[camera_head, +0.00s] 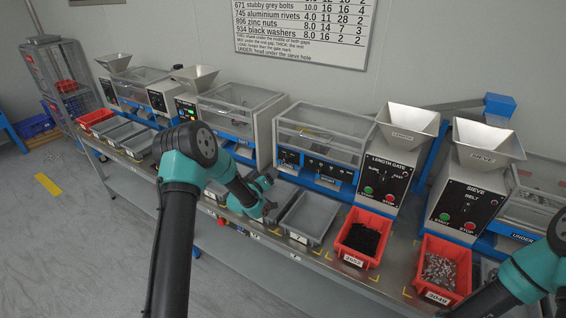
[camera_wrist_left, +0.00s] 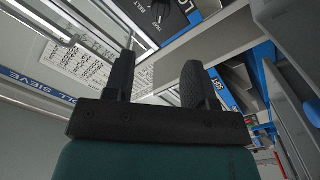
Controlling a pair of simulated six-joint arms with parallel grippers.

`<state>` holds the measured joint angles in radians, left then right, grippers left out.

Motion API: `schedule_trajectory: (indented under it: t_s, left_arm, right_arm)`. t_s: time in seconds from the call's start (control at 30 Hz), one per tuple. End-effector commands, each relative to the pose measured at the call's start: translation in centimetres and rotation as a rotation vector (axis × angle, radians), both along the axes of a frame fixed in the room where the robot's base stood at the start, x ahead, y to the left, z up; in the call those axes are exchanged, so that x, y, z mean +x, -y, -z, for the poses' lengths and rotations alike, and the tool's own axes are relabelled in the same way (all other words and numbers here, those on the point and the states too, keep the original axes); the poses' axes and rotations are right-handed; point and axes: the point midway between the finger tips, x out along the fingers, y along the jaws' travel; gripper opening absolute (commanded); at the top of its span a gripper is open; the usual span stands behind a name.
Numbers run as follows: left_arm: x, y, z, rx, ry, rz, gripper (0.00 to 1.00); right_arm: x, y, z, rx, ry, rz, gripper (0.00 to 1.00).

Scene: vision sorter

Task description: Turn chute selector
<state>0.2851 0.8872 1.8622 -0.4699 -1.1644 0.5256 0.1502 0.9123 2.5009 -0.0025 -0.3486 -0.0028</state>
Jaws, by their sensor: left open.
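My left gripper (camera_head: 267,207) is over the front of the bench, in front of the middle machine, with its fingers partly hidden by the arm. In the left wrist view its two dark fingers (camera_wrist_left: 157,75) are apart with nothing between them. A black control panel (camera_head: 316,168) with several small controls runs below the clear-lidded case; I cannot tell which control is the chute selector. My right gripper is out of view.
Grey bins (camera_head: 309,216) and red bins (camera_head: 362,238) line the bench front. The length gate hopper (camera_head: 407,122) and sieve hopper (camera_head: 485,143) stand at the right. My right arm (camera_head: 528,272) is at the lower right.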

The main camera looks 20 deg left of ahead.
Motion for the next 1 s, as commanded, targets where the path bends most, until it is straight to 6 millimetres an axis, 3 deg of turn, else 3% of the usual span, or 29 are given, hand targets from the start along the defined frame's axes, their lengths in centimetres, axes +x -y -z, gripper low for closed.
schedule_trajectory:
  t_s: [0.6, 1.0]
  left_arm:
    - [9.3, 1.5, 0.1, 0.000, 0.000, 0.000, 0.51]
    - [10.8, 1.7, 0.0, -0.001, 0.000, 0.000, 0.51]
  right_arm:
    - [0.0, 0.0, 0.0, 0.000, 0.000, 0.000, 0.43]
    - [0.0, 0.0, 0.0, 0.000, 0.000, 0.000, 0.43]
